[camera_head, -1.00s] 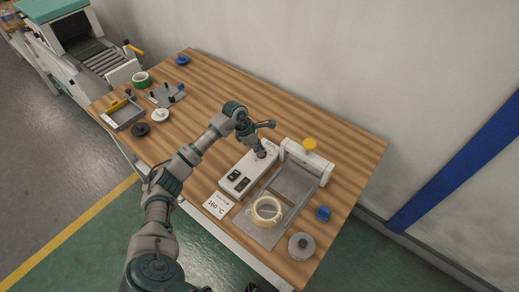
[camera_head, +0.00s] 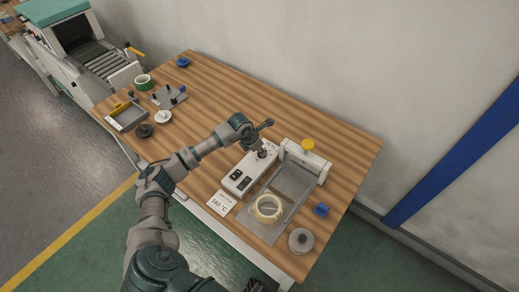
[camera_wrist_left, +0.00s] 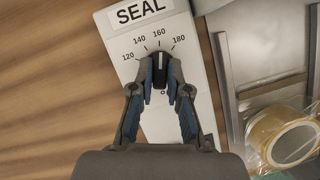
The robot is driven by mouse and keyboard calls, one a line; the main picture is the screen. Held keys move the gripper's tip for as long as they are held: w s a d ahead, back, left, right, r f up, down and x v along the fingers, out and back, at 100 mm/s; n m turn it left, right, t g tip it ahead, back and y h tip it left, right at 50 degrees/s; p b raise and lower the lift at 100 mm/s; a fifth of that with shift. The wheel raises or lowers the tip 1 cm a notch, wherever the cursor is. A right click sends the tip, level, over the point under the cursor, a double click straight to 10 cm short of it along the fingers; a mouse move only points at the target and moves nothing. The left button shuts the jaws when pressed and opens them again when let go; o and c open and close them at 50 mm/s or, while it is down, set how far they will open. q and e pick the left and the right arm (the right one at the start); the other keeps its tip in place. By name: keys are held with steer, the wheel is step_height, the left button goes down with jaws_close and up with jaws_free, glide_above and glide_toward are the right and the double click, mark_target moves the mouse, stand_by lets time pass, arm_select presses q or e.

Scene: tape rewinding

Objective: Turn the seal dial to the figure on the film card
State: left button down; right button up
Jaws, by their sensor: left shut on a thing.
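The white sealer box (camera_head: 241,181) stands on the wooden table and also shows in the left wrist view (camera_wrist_left: 112,22), marked SEAL. Its dark seal dial (camera_wrist_left: 160,65) has a white line pointing up at 160, on a scale of 120, 140, 160 and 180. My left gripper (camera_wrist_left: 160,80) is shut on the dial, with one finger on each side. In the head view the left gripper (camera_head: 262,153) hides most of the dial. The film card (camera_head: 221,203) lies at the box's near end. Its middle digit is too small to read for certain.
Right of the box is a grey sealing plate (camera_head: 292,184) with a yellow knob (camera_head: 307,145) behind it. A tape roll (camera_head: 267,210), a blue block (camera_head: 321,210) and a grey round piece (camera_head: 301,241) are near the front right. A tray (camera_head: 126,117) is at left.

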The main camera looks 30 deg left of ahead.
arm_select(q)
steer(key=shift+n, duration=0.3)
steer(key=c, duration=1.1)
jaws_free()
steer(key=shift+w+a+f, duration=0.1)
steer(key=shift+f, duration=0.1)
steer(key=shift+c, duration=0.2)
steer(key=v, duration=1.2)
